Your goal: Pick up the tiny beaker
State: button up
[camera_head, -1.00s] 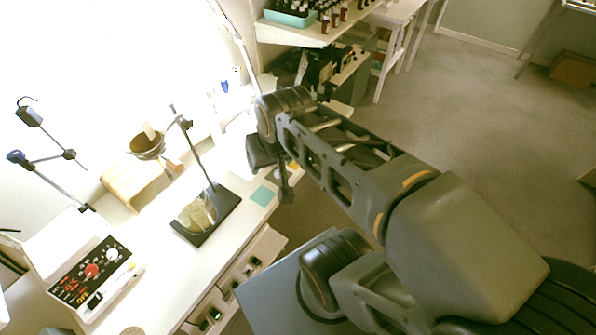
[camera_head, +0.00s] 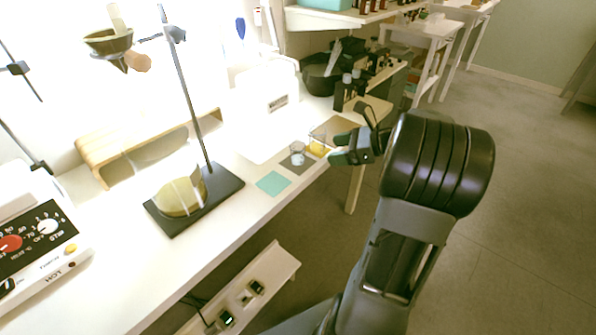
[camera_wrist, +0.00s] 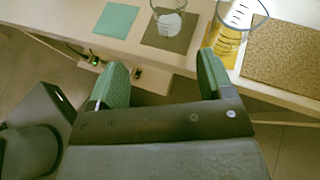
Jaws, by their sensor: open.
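A small clear beaker with whitish contents (camera_head: 298,158) stands upright on a dark square mat (camera_head: 289,167) near the table's front edge. It also shows at the top of the wrist view (camera_wrist: 171,24). A larger clear beaker with yellow contents (camera_head: 317,149) stands just to its right, also in the wrist view (camera_wrist: 229,44). The left one looks smaller. My gripper (camera_head: 354,137) is open and empty, right of both beakers, touching neither. In the wrist view its fingers (camera_wrist: 162,68) are spread below the small beaker, in front of the table edge.
A teal square mat (camera_head: 273,183) lies left of the small beaker, and a brown textured mat (camera_head: 339,127) lies to the right. A stand on a black base (camera_head: 222,190) is farther left. A black bowl (camera_head: 318,82) and dark bottles (camera_head: 346,92) stand behind.

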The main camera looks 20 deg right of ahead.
aim_at(304, 154)
jog(key=shift+m+t, duration=0.4)
jog(key=b+x, duration=0.1)
jog(key=x, duration=0.3)
jog(key=b+x, duration=0.2)
jog(key=x, duration=0.3)
jog(key=d+f+b+x, duration=0.1)
jog(key=x, duration=0.3)
jog(key=shift+w+a+f+b, duration=0.15)
jog(key=shift+w+b, duration=0.15)
jog(key=shift+b, duration=0.1)
jog(key=c, duration=1)
